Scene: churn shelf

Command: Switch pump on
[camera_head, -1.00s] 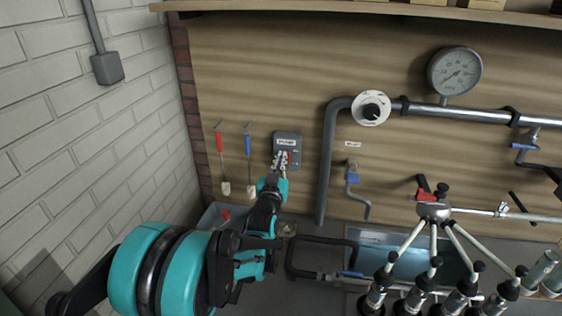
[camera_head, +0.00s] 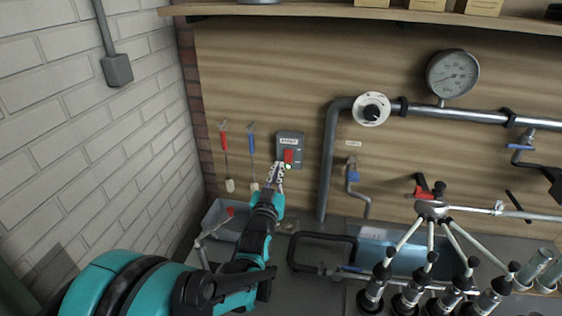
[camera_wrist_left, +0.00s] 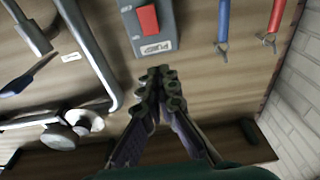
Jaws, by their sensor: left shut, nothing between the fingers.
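The pump switch is a grey box (camera_head: 299,150) on the wooden back panel, with a label reading PUMP and a red rocker (camera_head: 288,156). A small green light (camera_head: 288,167) glows at the rocker's lower edge in the head view. The box also shows at the top of the left wrist view (camera_wrist_left: 165,38), with its red rocker (camera_wrist_left: 148,19). My left gripper (camera_head: 276,171) is shut and empty, its fingertips just below the box. In the left wrist view the shut fingertips (camera_wrist_left: 158,75) are close to the label end of the box, apart from the rocker in the picture. My right gripper is not in view.
Red (camera_head: 224,140) and blue (camera_head: 251,142) handled tools hang left of the switch. A grey pipe (camera_head: 329,160) runs down on its right. A grey bin (camera_head: 222,215) stands below. A dial gauge (camera_head: 453,74) and a milking cluster (camera_head: 432,209) are at the right.

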